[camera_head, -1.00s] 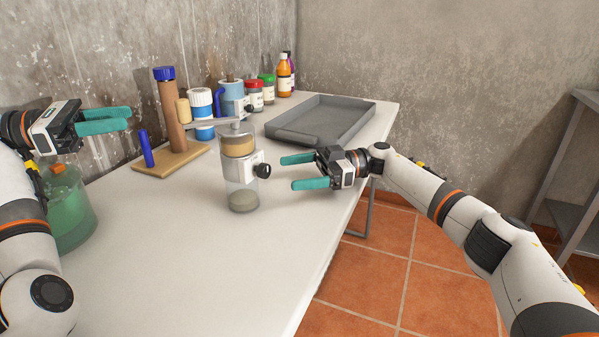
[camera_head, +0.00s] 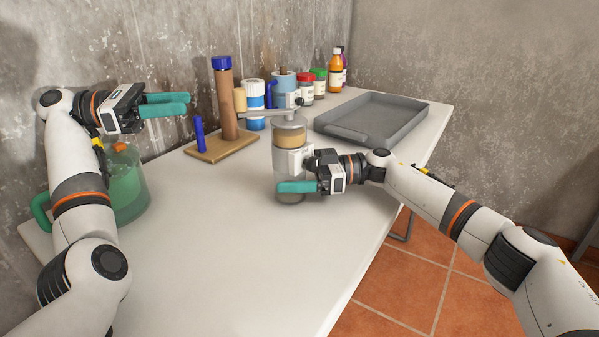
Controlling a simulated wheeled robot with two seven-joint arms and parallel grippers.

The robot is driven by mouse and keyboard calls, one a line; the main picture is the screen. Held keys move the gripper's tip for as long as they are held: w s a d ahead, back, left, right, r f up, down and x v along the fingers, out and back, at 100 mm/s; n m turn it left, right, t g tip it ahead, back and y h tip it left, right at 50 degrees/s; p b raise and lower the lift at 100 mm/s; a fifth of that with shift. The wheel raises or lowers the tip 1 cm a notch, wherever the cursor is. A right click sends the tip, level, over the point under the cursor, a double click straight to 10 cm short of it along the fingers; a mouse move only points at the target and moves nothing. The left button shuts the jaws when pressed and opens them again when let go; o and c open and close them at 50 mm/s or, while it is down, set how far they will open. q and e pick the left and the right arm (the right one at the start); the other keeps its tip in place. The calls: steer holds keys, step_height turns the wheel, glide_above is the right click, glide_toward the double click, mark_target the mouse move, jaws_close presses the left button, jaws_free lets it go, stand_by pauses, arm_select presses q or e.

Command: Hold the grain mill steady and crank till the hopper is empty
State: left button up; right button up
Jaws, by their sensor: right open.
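The grain mill (camera_head: 290,137) stands upright on the table, with a beige fill in its clear upper part. Its crank arm (camera_head: 262,113) reaches left from the top to a pale wooden knob (camera_head: 240,100). My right gripper (camera_head: 287,176) is open at the mill's right side. One teal finger crosses in front of the lower jar; the other is hidden, and I cannot tell whether the gripper touches the mill. My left gripper (camera_head: 188,104) hangs left of the crank knob, apart from it and holding nothing visible. Its fingers overlap in view, so their opening is unclear.
A wooden base (camera_head: 222,147) with a brown cylinder and blue post stands left of the mill. A green jug (camera_head: 127,190) stands below my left arm. Tubs and bottles (camera_head: 336,70) line the back, beside a grey tray (camera_head: 412,122). The front table is clear.

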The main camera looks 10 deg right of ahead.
steer(key=c, duration=1.4)
arm_select(q)
steer(key=shift+o, duration=0.4)
arm_select(e)
steer(key=shift+c, duration=0.2)
